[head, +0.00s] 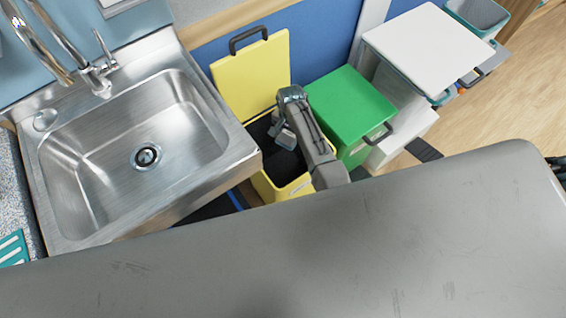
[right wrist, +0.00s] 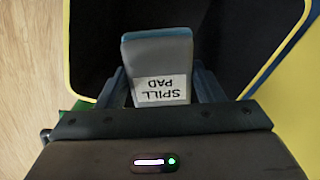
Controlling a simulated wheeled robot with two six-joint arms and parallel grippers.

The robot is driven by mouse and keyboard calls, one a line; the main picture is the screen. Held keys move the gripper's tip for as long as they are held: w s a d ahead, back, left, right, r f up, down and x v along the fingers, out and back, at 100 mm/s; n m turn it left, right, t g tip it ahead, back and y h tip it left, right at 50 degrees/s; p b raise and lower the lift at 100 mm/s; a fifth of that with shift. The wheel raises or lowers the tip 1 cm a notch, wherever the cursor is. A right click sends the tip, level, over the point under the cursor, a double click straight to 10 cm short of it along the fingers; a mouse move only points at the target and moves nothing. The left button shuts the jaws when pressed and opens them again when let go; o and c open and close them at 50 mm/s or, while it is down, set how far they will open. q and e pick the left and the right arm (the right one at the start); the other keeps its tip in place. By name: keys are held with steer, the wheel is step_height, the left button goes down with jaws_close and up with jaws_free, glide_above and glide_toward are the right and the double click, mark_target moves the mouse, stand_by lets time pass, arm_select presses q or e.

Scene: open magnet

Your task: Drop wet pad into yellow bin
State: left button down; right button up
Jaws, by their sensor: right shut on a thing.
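The yellow bin (head: 268,185) stands beside the sink with its yellow lid (head: 252,78) raised. Its dark inside is open. My right gripper (head: 284,135) reaches down over the bin's mouth. In the right wrist view the right gripper (right wrist: 160,88) is shut on a grey and blue pad with a white label reading "SPILL PAD" (right wrist: 158,52). Beyond the pad I see the bin's dark inside and yellow rim (right wrist: 75,60). In the head view the pad is small and mostly hidden by the gripper. My left gripper is not in view.
A steel sink (head: 120,160) with a tap is on the left. A green bin (head: 350,105) with its lid shut stands right of the yellow bin. A white-topped bin (head: 425,45) is farther right.

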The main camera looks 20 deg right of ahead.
steer(key=o, duration=1)
step_height(320, 180, up, 11)
steer(key=shift+f, duration=0.1)
